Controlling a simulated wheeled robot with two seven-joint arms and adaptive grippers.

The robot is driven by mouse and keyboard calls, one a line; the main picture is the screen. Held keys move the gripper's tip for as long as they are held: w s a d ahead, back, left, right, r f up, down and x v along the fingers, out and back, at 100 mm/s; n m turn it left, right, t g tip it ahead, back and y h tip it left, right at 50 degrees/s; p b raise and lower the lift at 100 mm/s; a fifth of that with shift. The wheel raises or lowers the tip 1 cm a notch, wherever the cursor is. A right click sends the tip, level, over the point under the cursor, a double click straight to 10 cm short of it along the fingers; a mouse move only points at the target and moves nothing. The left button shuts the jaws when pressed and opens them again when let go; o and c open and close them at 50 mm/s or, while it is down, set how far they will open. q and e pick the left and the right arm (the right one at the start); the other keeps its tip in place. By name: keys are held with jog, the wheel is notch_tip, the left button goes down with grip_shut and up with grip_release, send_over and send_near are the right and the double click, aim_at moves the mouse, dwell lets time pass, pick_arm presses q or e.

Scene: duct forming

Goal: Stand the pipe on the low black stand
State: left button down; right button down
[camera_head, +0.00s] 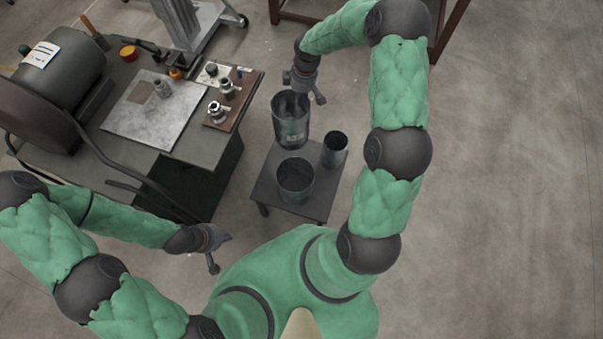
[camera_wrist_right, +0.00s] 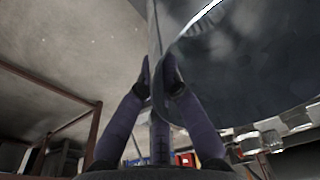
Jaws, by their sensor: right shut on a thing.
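A grey metal pipe (camera_head: 291,128) hangs roughly upright from my right gripper (camera_head: 293,97), which is shut on its upper wall. In the right wrist view the two fingers (camera_wrist_right: 160,80) pinch the pipe's thin edge, and its dark curved wall (camera_wrist_right: 250,65) fills the upper right. The low black stand (camera_head: 310,203) is in front of the pipe in the head view. The pipe's lower end is by the stand's far left edge; I cannot tell whether it touches. My left gripper (camera_head: 220,240) is near the workbench's front corner, away from the pipe; its opening is unclear.
Two other open grey cylinders stand on the black stand: a wider one (camera_head: 295,181) at the front and a narrower one (camera_head: 335,150) at the right. A workbench (camera_head: 190,150) with a metal plate, fittings and a dark drum is at left. The floor at right is clear.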

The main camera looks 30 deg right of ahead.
jog(key=w+d+f+n, duration=0.1)
jog(key=d+f+n, duration=0.1)
jog(key=d, duration=0.3)
notch_tip(320, 180, down, 27)
jog(key=b, duration=0.8)
jog(key=shift+d+f+n, duration=0.2)
jog(key=shift+d+n, duration=0.05)
jog(key=shift+n, duration=0.05)
jog(key=shift+w+f, duration=0.1)
jog(key=shift+f, duration=0.05)
jog(key=c, duration=1.7)
grip_release()
jog(key=o, duration=0.3)
